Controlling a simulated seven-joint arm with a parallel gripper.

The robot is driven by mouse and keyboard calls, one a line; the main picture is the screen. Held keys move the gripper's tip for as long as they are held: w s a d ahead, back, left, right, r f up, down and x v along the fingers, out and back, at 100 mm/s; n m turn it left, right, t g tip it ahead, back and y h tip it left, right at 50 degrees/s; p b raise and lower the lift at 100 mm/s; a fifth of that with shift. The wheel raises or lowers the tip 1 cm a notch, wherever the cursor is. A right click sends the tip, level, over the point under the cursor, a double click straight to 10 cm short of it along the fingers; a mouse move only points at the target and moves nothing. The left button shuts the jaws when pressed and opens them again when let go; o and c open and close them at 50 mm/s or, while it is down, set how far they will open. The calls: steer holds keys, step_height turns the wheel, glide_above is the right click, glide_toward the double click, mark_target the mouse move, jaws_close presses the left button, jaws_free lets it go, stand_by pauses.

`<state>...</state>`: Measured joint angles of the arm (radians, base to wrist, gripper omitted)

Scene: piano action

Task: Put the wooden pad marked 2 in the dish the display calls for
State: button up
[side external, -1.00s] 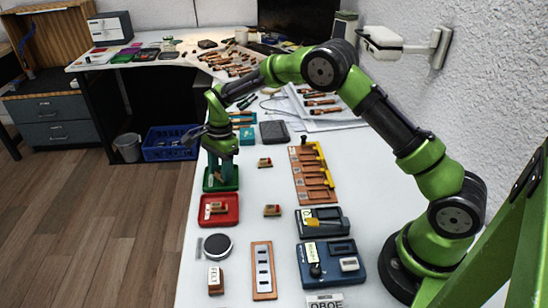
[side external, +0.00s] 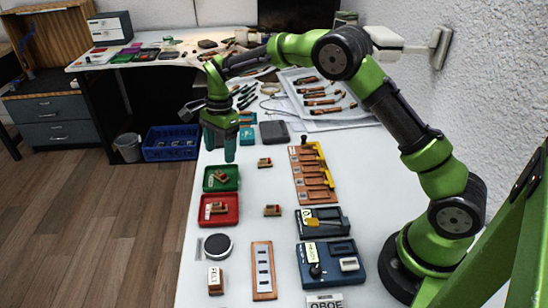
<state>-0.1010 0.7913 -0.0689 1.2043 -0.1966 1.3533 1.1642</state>
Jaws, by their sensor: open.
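A green dish (side external: 208,185) lies on the white table with a small wooden pad (side external: 220,179) in it. A red dish (side external: 205,221) in front of it also holds a wooden pad (side external: 217,208). Two more small pads lie loose on the table, one to the right of the green dish (side external: 265,162) and one to the right of the red dish (side external: 272,210). The marks on the pads are too small to read. My gripper (side external: 220,152) is open and empty, pointing down above and just behind the green dish. I cannot make out which unit is the display or what it reads.
A wooden rack with yellow parts (side external: 306,181), a dark grey unit (side external: 312,228) and a blue unit (side external: 320,277) stand on the right. A round grey-topped disc (side external: 217,244), a felt block (side external: 215,281) and a slotted wooden strip (side external: 263,270) are in front. The table's middle is mostly clear.

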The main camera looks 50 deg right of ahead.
steer(key=s+d+r+n+t, duration=0.1)
steer(key=s+r+n+t, duration=0.15)
steer(key=s+r, duration=0.5)
steer(key=s+d+r+n+t, duration=0.1)
steer(key=s+r+n, duration=0.35)
steer(key=r, duration=0.55)
steer(key=s+f+n+t, duration=0.1)
steer(key=s+n+t, duration=0.2)
steer(key=s, duration=1.4)
steer(key=n, duration=0.4)
steer(key=shift+s+d+f+t+y, duration=0.2)
steer(key=shift+s+f+t+y, duration=0.1)
steer(key=shift+s+t, duration=0.1)
steer(key=shift+r, duration=0.1)
